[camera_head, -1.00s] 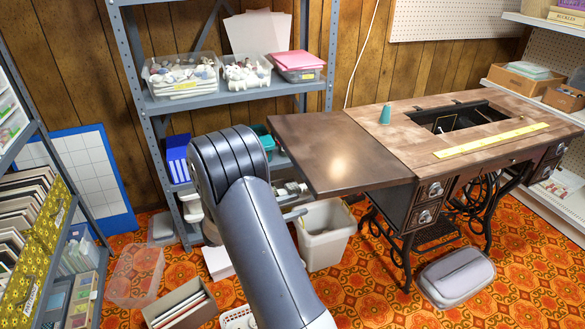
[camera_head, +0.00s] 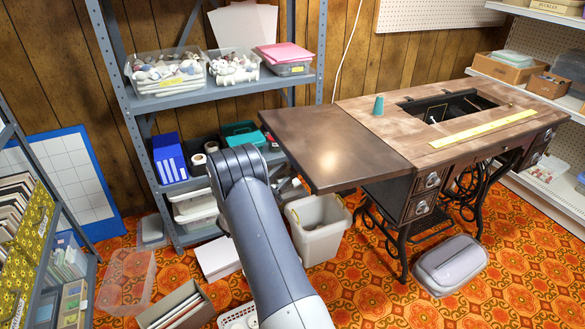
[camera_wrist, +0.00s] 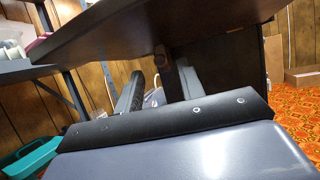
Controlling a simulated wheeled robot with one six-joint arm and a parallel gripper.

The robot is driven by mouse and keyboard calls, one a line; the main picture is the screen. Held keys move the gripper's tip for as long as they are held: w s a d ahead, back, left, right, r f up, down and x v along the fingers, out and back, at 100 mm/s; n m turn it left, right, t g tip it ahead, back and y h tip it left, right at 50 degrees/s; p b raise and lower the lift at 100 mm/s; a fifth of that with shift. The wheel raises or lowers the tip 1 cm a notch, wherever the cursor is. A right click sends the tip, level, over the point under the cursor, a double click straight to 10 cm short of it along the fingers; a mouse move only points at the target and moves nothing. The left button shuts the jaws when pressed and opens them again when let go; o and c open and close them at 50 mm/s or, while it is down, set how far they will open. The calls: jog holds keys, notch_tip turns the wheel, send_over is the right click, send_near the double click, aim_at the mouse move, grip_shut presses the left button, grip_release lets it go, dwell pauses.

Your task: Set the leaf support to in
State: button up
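The sewing table's wooden leaf (camera_head: 335,145) is raised level with the table top (camera_head: 440,120), on its left side. In the wrist view the leaf's dark underside (camera_wrist: 150,25) hangs over my gripper (camera_wrist: 162,73). The two fingers stand apart with a gap between them, below the leaf. A narrow dark brown piece (camera_wrist: 161,54) shows under the leaf near the fingertips; it may be the leaf support, but I cannot tell its position or whether I touch it. In the head view my arm and the leaf hide most of the gripper.
A teal cone (camera_head: 378,105) and a yellow ruler (camera_head: 482,129) lie on the table top. A grey shelf unit (camera_head: 217,88) stands behind my arm. A bin (camera_head: 318,238) stands under the leaf, and a grey case (camera_head: 450,265) lies on the patterned floor.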

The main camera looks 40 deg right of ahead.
jog(key=x, duration=0.3)
jog(key=shift+d+r, duration=0.1)
jog(key=shift+d, duration=0.1)
grip_shut()
dwell(0.5)
